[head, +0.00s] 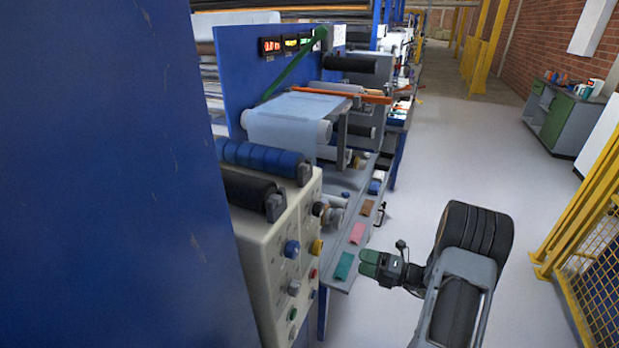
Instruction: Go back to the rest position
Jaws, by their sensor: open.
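My gripper (371,264) is at the lower middle of the head view, on the end of my dark grey arm. Its green-tipped fingers point left, toward the edge of the machine's side shelf. It looks empty, and the finger gap is small in this view. A narrow shelf with a green card (343,265), a pink card (357,233) and a brown card (367,207) lies just left of the fingertips. I cannot tell whether the fingers touch the shelf edge.
A film machine with a pale film roll (287,122), blue roller (262,158) and control panel (293,255) stands left. A large blue panel (110,180) fills the left side. Yellow fencing (590,230) and a green cabinet (556,118) stand right. The grey aisle floor (450,140) is clear.

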